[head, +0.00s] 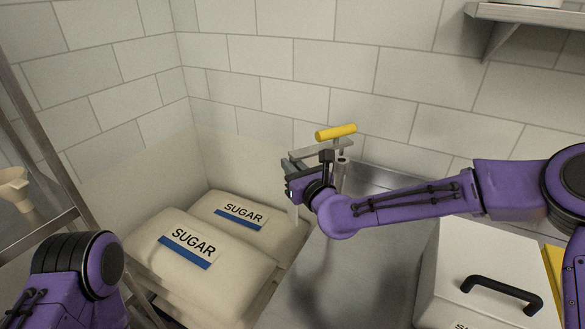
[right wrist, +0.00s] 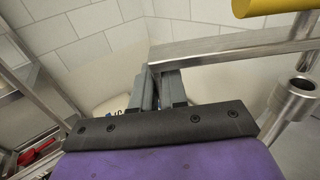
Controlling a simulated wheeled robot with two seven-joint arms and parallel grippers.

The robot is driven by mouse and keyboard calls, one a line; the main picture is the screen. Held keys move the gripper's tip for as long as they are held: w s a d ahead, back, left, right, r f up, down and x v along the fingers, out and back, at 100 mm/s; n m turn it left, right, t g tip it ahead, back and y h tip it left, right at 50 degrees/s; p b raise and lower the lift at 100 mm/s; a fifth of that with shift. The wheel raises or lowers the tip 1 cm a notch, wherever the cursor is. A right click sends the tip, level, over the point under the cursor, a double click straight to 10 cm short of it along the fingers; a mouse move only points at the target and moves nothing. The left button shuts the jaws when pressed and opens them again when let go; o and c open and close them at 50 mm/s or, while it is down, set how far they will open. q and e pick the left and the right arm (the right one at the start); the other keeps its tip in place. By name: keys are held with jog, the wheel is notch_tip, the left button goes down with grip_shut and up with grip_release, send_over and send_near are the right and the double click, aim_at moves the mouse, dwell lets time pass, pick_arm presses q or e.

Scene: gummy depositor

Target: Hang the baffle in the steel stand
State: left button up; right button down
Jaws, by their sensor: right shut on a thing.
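The baffle shows as a flat steel bar (head: 316,149) with a yellow grip (head: 336,131) above it. The bar also crosses the right wrist view (right wrist: 230,47), with the yellow grip (right wrist: 272,7) at the top. My right gripper (head: 290,165) is shut on the bar's left end; its grey fingers show in the right wrist view (right wrist: 158,85). The steel stand shows as an upright post (head: 342,176) with a round hollow top (right wrist: 301,88), just below and right of the bar. Whether bar and post touch I cannot tell. My left gripper is out of view.
Two sugar sacks (head: 200,255) lie left of the steel worktop (head: 345,275). A white box with a black handle (head: 480,265) stands at the right, under my right arm. A tiled wall is close behind; a steel shelf (head: 525,14) is at upper right.

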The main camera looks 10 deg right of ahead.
jog(key=shift+s+r, duration=0.15)
jog(key=shift+r, duration=0.05)
jog(key=shift+w+f, duration=0.15)
jog(key=shift+w, duration=0.05)
jog(key=shift+s+b, duration=0.45)
jog(key=shift+s, duration=0.3)
jog(key=shift+w, duration=0.1)
dwell(0.4)
